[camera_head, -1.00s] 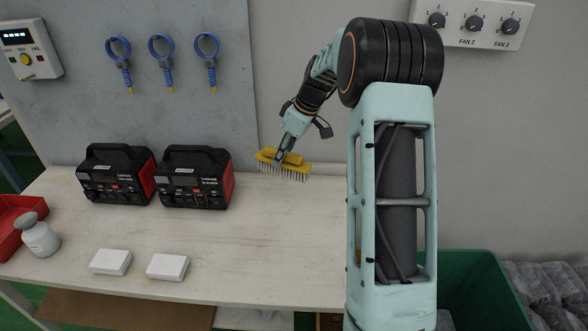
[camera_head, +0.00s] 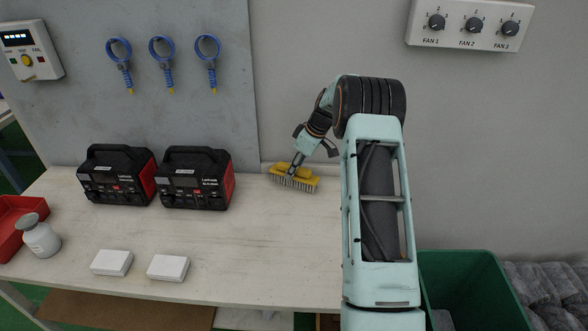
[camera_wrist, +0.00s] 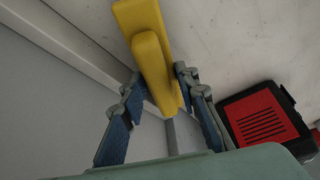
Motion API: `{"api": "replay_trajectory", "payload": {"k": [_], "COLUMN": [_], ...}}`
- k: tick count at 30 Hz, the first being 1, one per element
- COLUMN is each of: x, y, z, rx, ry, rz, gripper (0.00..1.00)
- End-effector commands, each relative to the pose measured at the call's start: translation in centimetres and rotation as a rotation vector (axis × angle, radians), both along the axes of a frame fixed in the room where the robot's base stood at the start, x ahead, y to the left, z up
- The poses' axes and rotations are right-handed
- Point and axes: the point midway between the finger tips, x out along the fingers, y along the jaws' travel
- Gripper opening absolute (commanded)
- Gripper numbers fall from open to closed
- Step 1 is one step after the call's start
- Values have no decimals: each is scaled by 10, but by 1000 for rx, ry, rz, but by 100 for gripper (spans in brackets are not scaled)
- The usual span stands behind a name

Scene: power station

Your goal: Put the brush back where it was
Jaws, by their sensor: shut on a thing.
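The yellow brush (camera_head: 294,179) with pale bristles is at the back of the table (camera_head: 250,245), near the wall, bristles facing down. I cannot tell whether the bristles touch the tabletop. My gripper (camera_head: 293,165) is shut on the brush from above. In the wrist view the yellow brush (camera_wrist: 150,50) extends beyond my gripper (camera_wrist: 160,95), whose two fingers stand on either side of it. Part of the brush is hidden by the fingers.
Two black and red power units (camera_head: 117,176) (camera_head: 195,178) stand left of the brush. A green bin (camera_head: 465,290) stands at the right. The middle of the table is clear.

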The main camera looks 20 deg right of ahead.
Motion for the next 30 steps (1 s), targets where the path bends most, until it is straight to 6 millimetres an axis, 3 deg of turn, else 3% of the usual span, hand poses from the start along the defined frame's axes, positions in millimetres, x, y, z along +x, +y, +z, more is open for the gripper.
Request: {"api": "replay_trajectory", "payload": {"k": [9, 10, 15, 25, 30], "x": [0, 0, 0, 0, -5], "y": [0, 0, 0, 0, -7], "z": [-3, -3, -2, 2, 23], "rx": [0, 0, 0, -1, -1], "ry": [-2, -2, -1, -1, -3], "rz": [1, 1, 1, 1, -1], "gripper": [11, 30, 46, 46, 46]}}
